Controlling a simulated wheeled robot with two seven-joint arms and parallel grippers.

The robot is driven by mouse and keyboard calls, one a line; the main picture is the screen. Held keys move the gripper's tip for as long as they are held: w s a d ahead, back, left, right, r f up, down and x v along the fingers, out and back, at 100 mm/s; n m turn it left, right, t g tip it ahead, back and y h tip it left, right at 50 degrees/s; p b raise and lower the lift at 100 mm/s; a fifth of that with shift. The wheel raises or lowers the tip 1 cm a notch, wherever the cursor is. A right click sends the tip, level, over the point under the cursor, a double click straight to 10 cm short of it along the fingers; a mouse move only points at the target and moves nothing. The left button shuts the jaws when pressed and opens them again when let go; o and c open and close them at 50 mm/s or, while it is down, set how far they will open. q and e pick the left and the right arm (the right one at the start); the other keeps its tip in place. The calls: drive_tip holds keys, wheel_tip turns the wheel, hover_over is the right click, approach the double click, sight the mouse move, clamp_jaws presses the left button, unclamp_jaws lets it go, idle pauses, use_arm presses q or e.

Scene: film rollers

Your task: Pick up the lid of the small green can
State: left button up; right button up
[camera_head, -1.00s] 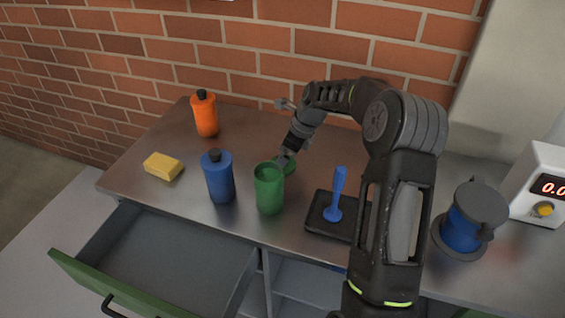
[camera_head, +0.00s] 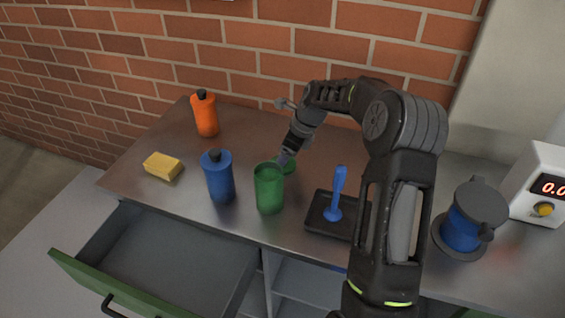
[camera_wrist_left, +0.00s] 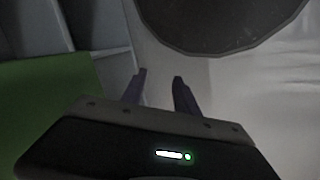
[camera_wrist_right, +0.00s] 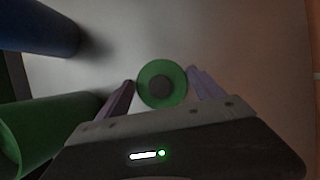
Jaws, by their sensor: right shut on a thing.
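The green can (camera_head: 269,190) stands upright on the metal bench; its top looks open. Its lid (camera_head: 287,167) is a small green disc just behind it, partly hidden by my right gripper (camera_head: 283,160). In the right wrist view, the lid (camera_wrist_right: 145,90) has a dark round centre and sits between the two fingers of my right gripper (camera_wrist_right: 162,84), which are shut on it. The green can (camera_wrist_right: 45,135) is at lower left there. Whether the lid touches the bench is unclear. My left gripper (camera_wrist_left: 160,78) is empty with fingers apart; the head view does not show it.
A blue bottle (camera_head: 219,180) stands left of the can. An orange bottle (camera_head: 206,117) and yellow sponge (camera_head: 162,167) are farther left. A black tray (camera_head: 318,222) with a blue tool (camera_head: 337,190) is to the right. An open drawer (camera_head: 85,285) juts out in front.

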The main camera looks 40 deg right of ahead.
drive_tip(key=shift+c, duration=0.5)
wheel_tip(320, 180, up, 9)
drive_tip(key=shift+r, duration=0.5)
